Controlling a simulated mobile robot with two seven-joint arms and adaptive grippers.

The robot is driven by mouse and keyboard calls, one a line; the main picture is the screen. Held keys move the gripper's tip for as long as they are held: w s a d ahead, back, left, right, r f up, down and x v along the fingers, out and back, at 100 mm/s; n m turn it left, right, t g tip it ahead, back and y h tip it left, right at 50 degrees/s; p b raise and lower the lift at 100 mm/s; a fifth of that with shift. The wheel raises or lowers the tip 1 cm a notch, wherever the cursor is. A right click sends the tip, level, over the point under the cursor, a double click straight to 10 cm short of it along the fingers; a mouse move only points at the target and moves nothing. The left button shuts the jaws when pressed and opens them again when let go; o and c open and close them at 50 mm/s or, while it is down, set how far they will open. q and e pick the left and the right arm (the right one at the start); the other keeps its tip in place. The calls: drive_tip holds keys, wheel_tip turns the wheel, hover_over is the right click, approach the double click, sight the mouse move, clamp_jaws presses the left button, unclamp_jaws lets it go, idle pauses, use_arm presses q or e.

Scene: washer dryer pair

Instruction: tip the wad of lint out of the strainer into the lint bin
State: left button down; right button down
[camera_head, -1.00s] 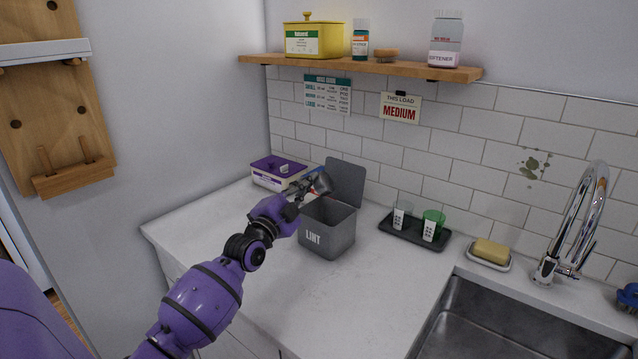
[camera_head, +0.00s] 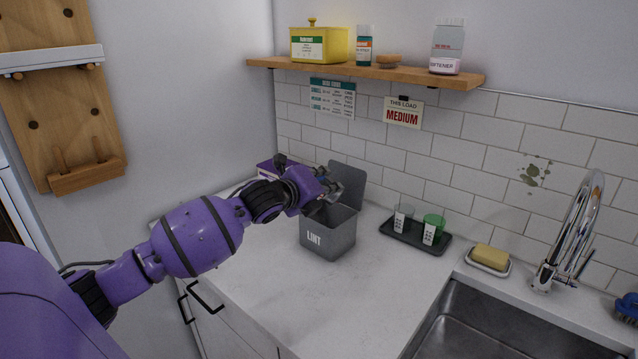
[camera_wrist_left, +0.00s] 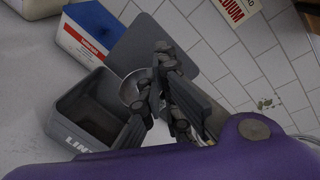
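The grey lint bin (camera_head: 328,238) stands on the counter with its lid (camera_head: 348,184) raised. In the left wrist view the bin (camera_wrist_left: 68,104) is open and its visible inside is dark. My left gripper (camera_head: 328,190) is over the bin's opening. In the left wrist view my left gripper (camera_wrist_left: 163,90) looks shut on the strainer's handle. The strainer's round metal bowl (camera_wrist_left: 132,88) shows beside the fingers, turned on its side at the bin's opening. The bowl is mostly hidden in the head view. I cannot make out the wad of lint. My right gripper is out of view.
A blue and white box (camera_wrist_left: 88,36) stands behind the bin. A dark tray (camera_head: 402,238) with two cups, a soap dish (camera_head: 488,262) and the sink (camera_head: 470,325) lie to the right. The front counter is clear.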

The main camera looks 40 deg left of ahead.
use_arm(q)
drive_tip(key=shift+w+d+f+m+g+y, duration=0.15)
drive_tip(key=shift+d+m+g+y, duration=0.25)
drive_tip(key=shift+m, duration=0.5)
drive_tip(key=shift+d+r+m+g+y+p, duration=0.2)
drive_tip(key=shift+r+m+g+y+p, duration=0.15)
drive_tip(key=shift+m+y, duration=0.45)
drive_tip(key=shift+w+d+f+m, duration=0.1)
drive_tip(key=shift+w+d+m, duration=0.05)
drive_tip(key=shift+m, duration=0.45)
drive_tip(key=shift+w+d+f+m+g+y+p, duration=0.1)
drive_tip(key=shift+d+f+m+g+y+p, duration=0.3)
drive_tip(key=shift+m+y+p, duration=0.3)
drive_tip(key=shift+f+m, duration=0.25)
drive_tip(key=shift+m, duration=0.35)
drive_tip(key=shift+f, duration=0.2)
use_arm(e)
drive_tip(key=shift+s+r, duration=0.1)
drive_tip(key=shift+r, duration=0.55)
use_arm(q)
drive_tip(key=shift+g, duration=0.25)
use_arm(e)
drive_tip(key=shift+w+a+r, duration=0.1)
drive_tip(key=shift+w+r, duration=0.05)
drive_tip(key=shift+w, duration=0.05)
